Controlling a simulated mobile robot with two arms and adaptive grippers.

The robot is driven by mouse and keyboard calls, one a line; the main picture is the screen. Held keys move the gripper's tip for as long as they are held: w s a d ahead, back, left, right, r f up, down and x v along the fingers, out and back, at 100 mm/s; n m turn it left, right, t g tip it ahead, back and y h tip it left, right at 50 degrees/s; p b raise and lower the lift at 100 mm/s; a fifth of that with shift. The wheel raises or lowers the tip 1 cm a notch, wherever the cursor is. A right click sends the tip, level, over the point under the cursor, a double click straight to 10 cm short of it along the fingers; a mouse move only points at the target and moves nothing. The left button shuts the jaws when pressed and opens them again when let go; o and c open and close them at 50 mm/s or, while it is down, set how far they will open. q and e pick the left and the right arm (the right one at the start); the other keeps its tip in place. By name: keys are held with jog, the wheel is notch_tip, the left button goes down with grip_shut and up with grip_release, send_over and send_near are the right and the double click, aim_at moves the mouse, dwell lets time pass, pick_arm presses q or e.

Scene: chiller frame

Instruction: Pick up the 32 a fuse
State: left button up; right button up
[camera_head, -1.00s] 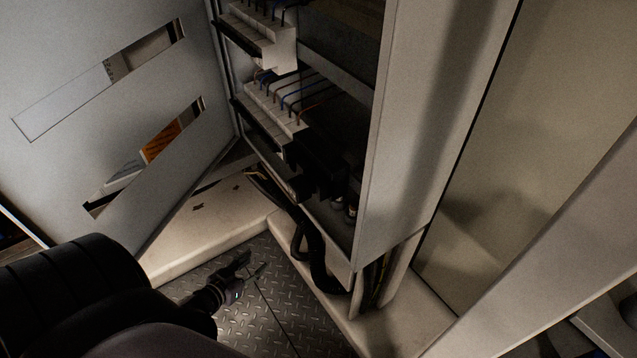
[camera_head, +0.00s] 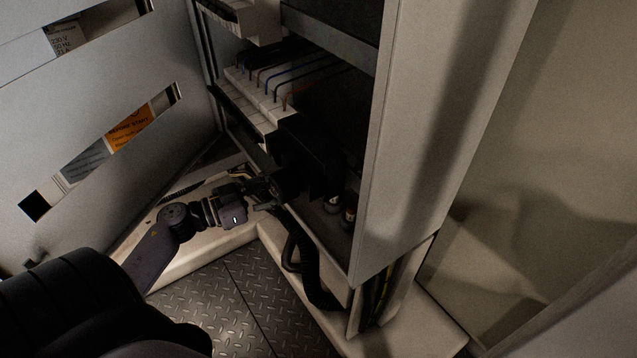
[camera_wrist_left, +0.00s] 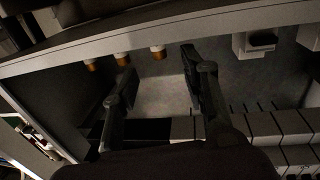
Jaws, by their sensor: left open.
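Three small fuse-like cylinders with orange-brown ends (camera_wrist_left: 122,61) sit in a row at the edge of a pale rail in the left wrist view. Two similar pieces (camera_head: 349,217) show at the cabinet's lower right in the head view. No rating is readable, so I cannot tell which is the 32 A fuse. My left gripper (camera_head: 265,190) is at the cabinet's lower left front edge, beside dark blocks and left of these pieces. In the wrist view its two fingers (camera_wrist_left: 157,78) stand apart with nothing between them. My right gripper is not in view.
The open cabinet holds a row of white breakers (camera_head: 262,100) with blue and brown wires. A black corrugated hose (camera_head: 308,265) hangs below. The slotted door panel (camera_head: 75,100) stands at left, the cabinet side wall (camera_head: 425,130) at right. The patterned metal floor (camera_head: 235,300) is clear.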

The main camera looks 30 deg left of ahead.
pick_arm(q)
jog(key=b+x, duration=0.1)
jog(key=x, duration=0.8)
jog(key=shift+w+d+b, duration=0.25)
jog(key=shift+b, duration=0.15)
jog(key=shift+c, duration=0.5)
grip_shut()
